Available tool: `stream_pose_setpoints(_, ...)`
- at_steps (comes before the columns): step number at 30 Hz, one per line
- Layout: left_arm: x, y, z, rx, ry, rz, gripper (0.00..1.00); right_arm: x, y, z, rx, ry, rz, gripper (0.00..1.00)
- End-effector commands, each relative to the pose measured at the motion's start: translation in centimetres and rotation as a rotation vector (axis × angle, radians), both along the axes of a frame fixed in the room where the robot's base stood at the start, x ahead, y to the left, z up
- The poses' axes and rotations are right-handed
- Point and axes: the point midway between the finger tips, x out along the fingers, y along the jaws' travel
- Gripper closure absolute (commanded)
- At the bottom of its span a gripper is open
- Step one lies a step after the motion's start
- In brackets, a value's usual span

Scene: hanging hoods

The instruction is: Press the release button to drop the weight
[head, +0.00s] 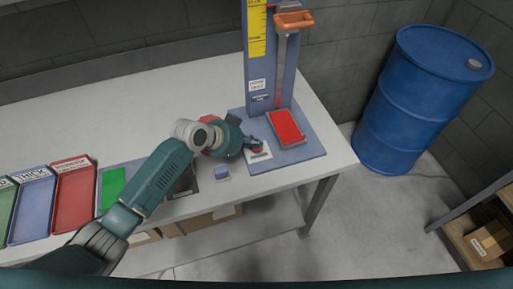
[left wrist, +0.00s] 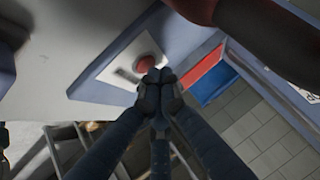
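The blue drop tower (head: 283,60) stands on a blue base at the right end of the table. The orange-handled weight (head: 293,20) sits high on its column. A red pad (head: 287,128) lies on the base below it. The red release button (left wrist: 145,63) sits on a white plate (left wrist: 128,62), which also shows in the head view (head: 264,156). My left gripper (head: 253,145) is over the plate. In the left wrist view the fingertips (left wrist: 158,76) are together, empty, right beside the button; whether they touch it I cannot tell. My right gripper is out of view.
Red (head: 74,195), blue (head: 32,203) and green trays line the table's left, near a green square (head: 112,188). A blue barrel (head: 415,100) stands right of the table. The table's back is clear.

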Motion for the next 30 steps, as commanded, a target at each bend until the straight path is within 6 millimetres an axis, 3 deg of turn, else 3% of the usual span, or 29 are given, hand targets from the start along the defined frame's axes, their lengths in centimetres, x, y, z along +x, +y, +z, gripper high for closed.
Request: stream_pose_setpoints(30,-0.05,0.00,-0.85,0.002,0.002,-0.001,1.00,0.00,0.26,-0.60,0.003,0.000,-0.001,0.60)
